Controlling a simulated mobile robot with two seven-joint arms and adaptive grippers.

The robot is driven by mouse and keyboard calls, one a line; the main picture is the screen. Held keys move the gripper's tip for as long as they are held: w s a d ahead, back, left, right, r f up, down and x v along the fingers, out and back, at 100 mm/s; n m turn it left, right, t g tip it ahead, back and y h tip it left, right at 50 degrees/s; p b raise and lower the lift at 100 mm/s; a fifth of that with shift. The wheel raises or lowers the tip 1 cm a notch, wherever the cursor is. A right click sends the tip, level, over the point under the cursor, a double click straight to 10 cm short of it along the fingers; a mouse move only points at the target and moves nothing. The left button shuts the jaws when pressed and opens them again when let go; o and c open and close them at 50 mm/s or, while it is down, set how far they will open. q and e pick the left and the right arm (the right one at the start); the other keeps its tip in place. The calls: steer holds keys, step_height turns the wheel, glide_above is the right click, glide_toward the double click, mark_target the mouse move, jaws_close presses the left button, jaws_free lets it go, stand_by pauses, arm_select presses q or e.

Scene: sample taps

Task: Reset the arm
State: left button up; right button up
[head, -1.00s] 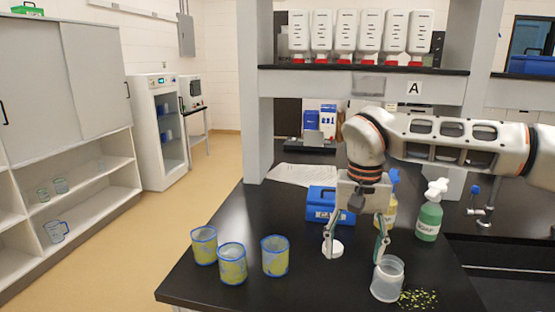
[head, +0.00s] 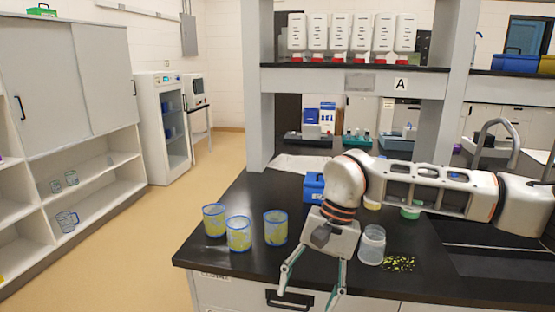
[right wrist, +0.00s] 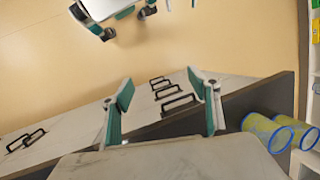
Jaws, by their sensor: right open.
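My right arm reaches in from the right in the head view. Its gripper (head: 308,292) hangs in front of the black bench's near edge, with its fingers apart and nothing between them. In the right wrist view the same gripper (right wrist: 165,105) is open and empty, with drawer fronts and tan floor beyond it. My left gripper does not show in the head view. A white and teal part at the top of the right wrist view looks like part of my own body; I cannot tell which part.
Three blue-rimmed cups with yellow-green contents (head: 239,235) stand left of my right arm. A clear container (head: 372,245) and loose green-yellow bits (head: 399,263) lie to the right. A blue box (head: 313,187) is behind. The bench (head: 215,262) has drawers below; open floor lies left.

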steer(key=s+a+f+m+g+y, duration=0.1)
steer(key=s+a+m+g+y, duration=0.4)
steer(key=s+a, duration=0.75)
steer(key=a+r+m+t+y, duration=0.3)
steer(key=a+r+m+y, duration=0.45)
steer(key=m+y, duration=0.35)
steer(key=w+d+f+m+t+y, duration=0.1)
steer(key=w+d+f+m+t, duration=0.2)
steer(key=m+t, duration=0.5)
steer(key=w+d+m+t+y, duration=0.15)
steer(key=w+m+t, duration=0.35)
steer(key=m, duration=0.5)
steer(key=w+d+f+m+t+h, duration=0.3)
steer(key=d+f+m+t+h, duration=0.4)
steer(key=d+f+m+h, duration=0.5)
steer(key=s+d+f+m+g+h, duration=0.1)
steer(key=s+d+f+m+h, duration=0.1)
steer(key=s+d+f+m, duration=0.3)
steer(key=s+d+f+m+g+h, duration=0.2)
steer(key=s+d+f+m, duration=0.3)
steer(key=f, duration=0.7)
steer(key=s+d+f+m+g+h, duration=0.2)
steer(key=s+d+f+m+h, duration=0.1)
steer(key=s+d+f+m, duration=0.3)
step_height(320, 180, down, 3)
steer(key=d+m, duration=0.1)
steer(key=m, duration=0.1)
steer(key=shift+d+m, duration=0.3)
steer(key=shift+d, duration=0.05)
